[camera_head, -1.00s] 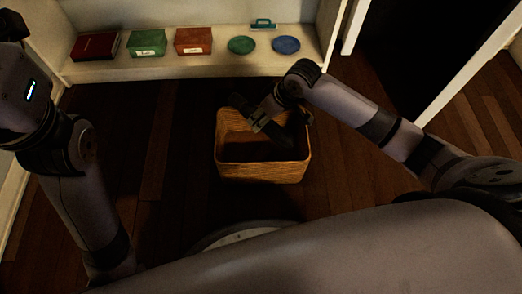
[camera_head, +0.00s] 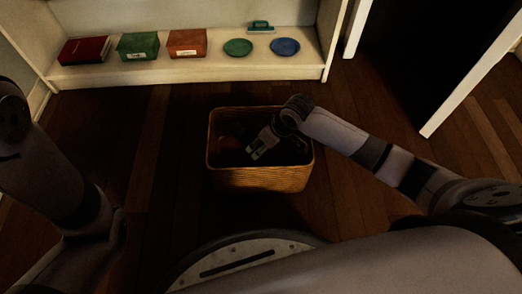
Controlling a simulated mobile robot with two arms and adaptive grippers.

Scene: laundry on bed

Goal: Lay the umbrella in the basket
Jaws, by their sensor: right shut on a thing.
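The basket (camera_head: 262,179) is tan and woven with an open top, and stands on the dark wooden floor in the middle of the view. My right gripper (camera_head: 254,153) reaches down inside its opening from the right. It is shut on the umbrella, a dark shape that hardly stands out from the shadow in the basket. I cannot tell exactly how the umbrella lies or whether it touches the bottom. My left arm shows at the left edge, but its gripper is out of view.
A low cream shelf (camera_head: 200,76) runs behind the basket. It holds a red book (camera_head: 85,50), a green box (camera_head: 138,46), a reddish-brown box (camera_head: 188,43), a green plate (camera_head: 238,47), a blue plate (camera_head: 285,46) and a teal-handled item (camera_head: 261,27). Bare floor surrounds the basket.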

